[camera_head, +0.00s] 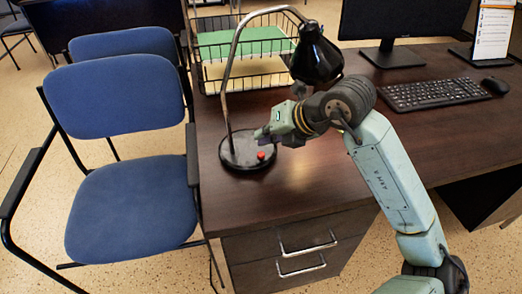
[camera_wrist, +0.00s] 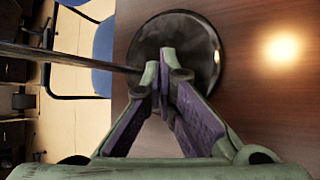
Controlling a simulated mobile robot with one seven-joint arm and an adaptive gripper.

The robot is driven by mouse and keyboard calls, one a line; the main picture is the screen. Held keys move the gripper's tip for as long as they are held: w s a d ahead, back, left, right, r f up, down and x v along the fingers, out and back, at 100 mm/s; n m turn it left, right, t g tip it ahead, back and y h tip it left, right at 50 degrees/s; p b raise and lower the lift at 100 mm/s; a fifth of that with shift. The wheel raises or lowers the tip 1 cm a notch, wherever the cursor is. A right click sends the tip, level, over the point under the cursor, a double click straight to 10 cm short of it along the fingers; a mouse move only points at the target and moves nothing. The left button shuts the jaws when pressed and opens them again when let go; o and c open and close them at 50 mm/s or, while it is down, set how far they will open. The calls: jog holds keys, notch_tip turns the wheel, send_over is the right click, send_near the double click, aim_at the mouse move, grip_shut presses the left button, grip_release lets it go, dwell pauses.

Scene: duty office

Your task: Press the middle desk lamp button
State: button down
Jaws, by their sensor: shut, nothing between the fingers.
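A desk lamp with a bent metal arm (camera_head: 234,72) and a black shade (camera_head: 316,56) stands on the dark wooden desk. Its round black base (camera_head: 232,160) carries one red button (camera_head: 261,155); I see no other buttons clearly. My gripper (camera_head: 262,133) is above the base, close over the button's area, with a gap below. In the wrist view my gripper (camera_wrist: 165,62) is shut and empty, its tips in front of the dark round base (camera_wrist: 205,30). The fingers appear to hide the button there. The lamp's arm (camera_wrist: 75,54) passes at the left.
A black wire tray (camera_head: 245,42) with green and cream sheets stands behind the lamp. A keyboard (camera_head: 430,94), mouse (camera_head: 495,86) and monitor (camera_head: 400,20) are at the right. Blue chairs (camera_head: 130,208) stand left of the desk (camera_head: 290,180). The desk's front corner is bare.

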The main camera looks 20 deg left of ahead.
jog(key=shift+r+p, duration=0.85)
jog(key=shift+r, duration=1.5)
